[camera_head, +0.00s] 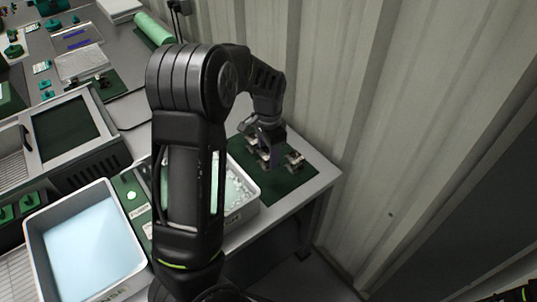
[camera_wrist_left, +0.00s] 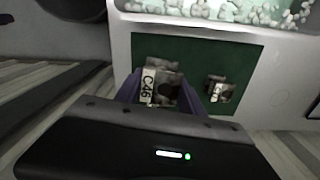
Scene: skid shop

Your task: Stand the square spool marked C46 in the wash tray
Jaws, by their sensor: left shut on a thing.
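The square spool marked C46 (camera_wrist_left: 165,84) is a metallic block with a white label, seen in the left wrist view. My left gripper (camera_head: 266,146) is shut on it, with a purple finger on either side. The spool is over the dark green mat (camera_wrist_left: 197,50) at the bench end; I cannot tell whether it touches the mat. In the head view the gripper mostly hides it. A white tray (camera_head: 31,232) with pale blue liquid stands at lower left; its partly hidden lettering seems to end in "SE". No tray is readable as the wash tray.
A second, similar metal piece (camera_head: 294,161) sits on the mat beside the held spool. A white tray of pale pellets (camera_head: 248,202) is partly behind my left arm. A corrugated wall (camera_head: 400,130) rises close on the right. A grey machine (camera_head: 88,150) stands at left.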

